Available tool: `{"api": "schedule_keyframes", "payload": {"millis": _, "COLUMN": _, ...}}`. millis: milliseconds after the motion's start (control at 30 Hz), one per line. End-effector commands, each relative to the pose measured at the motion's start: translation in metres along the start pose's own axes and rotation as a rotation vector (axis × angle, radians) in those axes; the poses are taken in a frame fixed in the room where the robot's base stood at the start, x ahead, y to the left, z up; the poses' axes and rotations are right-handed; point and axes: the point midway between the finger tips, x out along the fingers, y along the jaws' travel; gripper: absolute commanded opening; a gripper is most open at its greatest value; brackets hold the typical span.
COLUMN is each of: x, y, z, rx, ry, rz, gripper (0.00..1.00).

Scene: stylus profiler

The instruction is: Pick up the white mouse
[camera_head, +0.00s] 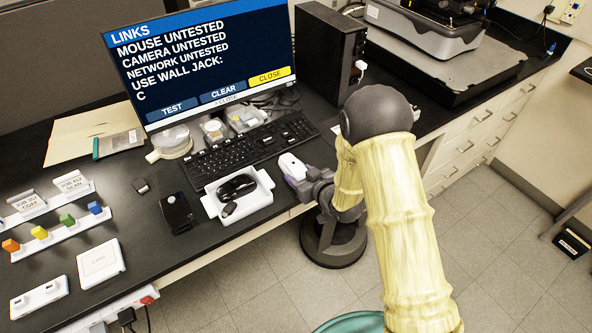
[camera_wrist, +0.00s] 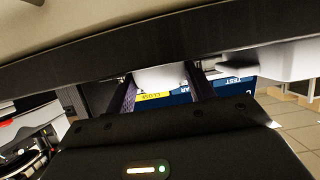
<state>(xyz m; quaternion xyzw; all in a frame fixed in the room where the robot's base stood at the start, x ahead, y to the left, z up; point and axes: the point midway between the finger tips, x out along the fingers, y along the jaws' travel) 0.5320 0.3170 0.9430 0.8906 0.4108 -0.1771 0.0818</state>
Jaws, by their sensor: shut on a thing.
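The white mouse (camera_head: 291,165) is at the front of the black bench, right of the white tray and below the keyboard. My gripper (camera_head: 297,180) reaches it from the bench's front edge and is shut on it. In the wrist view the white mouse (camera_wrist: 160,77) shows between the two dark fingers of my gripper (camera_wrist: 160,90). The fingers and wrist hide part of the mouse. I cannot tell whether it still touches the bench.
The keyboard (camera_head: 250,148) lies behind, below the monitor (camera_head: 200,60). A black computer tower (camera_head: 325,55) stands behind right. A black device (camera_head: 176,212) lies further left.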

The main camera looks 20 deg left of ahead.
Motion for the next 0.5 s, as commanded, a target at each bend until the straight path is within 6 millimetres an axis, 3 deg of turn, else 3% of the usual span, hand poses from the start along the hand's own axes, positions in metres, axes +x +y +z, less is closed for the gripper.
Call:
{"api": "schedule_keyframes", "payload": {"millis": 267, "x": -0.004, "y": 0.001, "z": -0.011, "rx": -0.001, "ry": 0.003, "rz": 0.001, "gripper": 0.29}}
{"api": "schedule_keyframes", "payload": {"millis": 500, "x": -0.017, "y": 0.0, "z": -0.043, "rx": -0.001, "ry": 0.006, "rz": 0.0, "gripper": 0.29}}
